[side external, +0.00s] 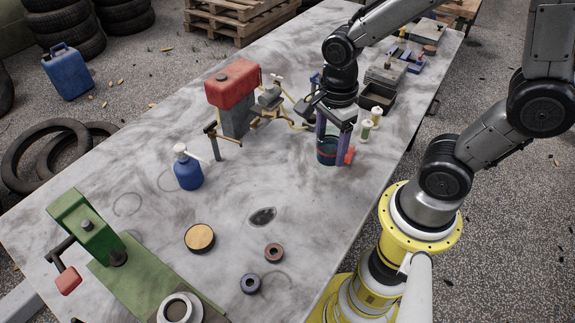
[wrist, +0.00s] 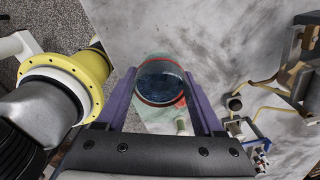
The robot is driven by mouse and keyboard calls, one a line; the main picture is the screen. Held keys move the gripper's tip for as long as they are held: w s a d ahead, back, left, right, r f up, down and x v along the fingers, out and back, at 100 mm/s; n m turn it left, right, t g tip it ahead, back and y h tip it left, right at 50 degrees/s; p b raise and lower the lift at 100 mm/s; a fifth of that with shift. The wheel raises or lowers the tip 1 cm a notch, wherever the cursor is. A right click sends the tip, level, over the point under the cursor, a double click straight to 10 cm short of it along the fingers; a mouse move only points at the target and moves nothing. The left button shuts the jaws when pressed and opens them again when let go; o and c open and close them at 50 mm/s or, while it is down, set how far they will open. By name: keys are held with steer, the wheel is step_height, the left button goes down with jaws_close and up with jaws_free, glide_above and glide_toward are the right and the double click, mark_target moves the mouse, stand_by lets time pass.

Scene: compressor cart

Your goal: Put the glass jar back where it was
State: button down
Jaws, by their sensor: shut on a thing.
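The glass jar (side external: 327,151) has dark bluish contents and stands upright between the purple fingers of my gripper (side external: 334,138). In the wrist view the jar (wrist: 161,82) shows from above as a dark round mouth between the two fingertips (wrist: 163,100), with greenish glass around it. My gripper is shut on the jar. The jar is at or just above the tabletop; I cannot tell whether it touches. A red piece (side external: 349,155) shows right beside the jar, and its link to the jar is unclear.
Small pale-capped bottles (side external: 366,129) stand close right of the jar, with a dark open tray (side external: 378,100) behind. A red-topped compressor (side external: 232,90) with hoses is to the left. A blue pump bottle (side external: 187,171) stands farther left. The tabletop (side external: 300,200) in front is mostly clear.

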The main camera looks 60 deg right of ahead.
steer(key=w+f, duration=0.2)
steer(key=w, duration=0.1)
steer(key=w+f, duration=0.5)
steer(key=w, duration=0.2)
steer(key=shift+a+f, duration=0.25)
steer(key=shift+f, duration=0.1)
steer(key=shift+w+f, duration=0.15)
steer(key=shift+f, duration=0.75)
steer(key=shift+w+f, duration=0.1)
steer(key=shift+f, duration=0.8)
steer(key=shift+f, duration=0.2)
jaws_free()
steer(key=shift+r, duration=0.1)
